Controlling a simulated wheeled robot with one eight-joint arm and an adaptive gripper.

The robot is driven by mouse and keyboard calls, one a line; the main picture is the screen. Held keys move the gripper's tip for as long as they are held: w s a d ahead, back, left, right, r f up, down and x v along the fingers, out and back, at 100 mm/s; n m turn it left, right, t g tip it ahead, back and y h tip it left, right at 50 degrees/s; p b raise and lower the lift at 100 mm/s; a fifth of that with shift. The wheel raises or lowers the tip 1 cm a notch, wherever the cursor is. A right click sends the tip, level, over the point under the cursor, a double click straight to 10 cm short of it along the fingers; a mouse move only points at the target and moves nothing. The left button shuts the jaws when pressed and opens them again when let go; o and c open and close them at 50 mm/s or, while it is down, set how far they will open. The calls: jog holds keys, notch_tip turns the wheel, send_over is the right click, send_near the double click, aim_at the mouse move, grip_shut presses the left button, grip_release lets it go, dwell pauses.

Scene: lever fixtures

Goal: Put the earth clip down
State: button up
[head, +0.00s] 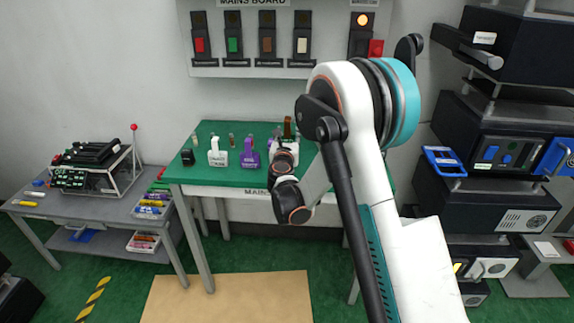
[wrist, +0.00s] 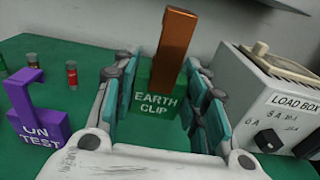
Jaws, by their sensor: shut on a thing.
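The earth clip (wrist: 155,104) is a green block with a white label and an upright copper-brown bar. My gripper (wrist: 162,78) has its teal-padded fingers on either side of the block and is shut on it. The clip stands upright over the green-topped table (wrist: 62,58). I cannot tell whether its base touches the surface. In the head view the copper bar (head: 288,126) shows near the back of the table, and my arm hides most of the clip and the fingers.
A purple stand (wrist: 40,122) is left of my gripper, with small vials (wrist: 71,74) behind it. A load box (wrist: 272,98) stands close on the right. In the head view a white labelled stand (head: 217,156) is farther left. The wall behind holds the main board (head: 275,68).

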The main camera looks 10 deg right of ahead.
notch_tip(320, 180, down, 10)
jog(key=b, duration=0.3)
jog(key=shift+r, duration=0.15)
jog(key=o, duration=1)
jog(key=shift+o, duration=0.2)
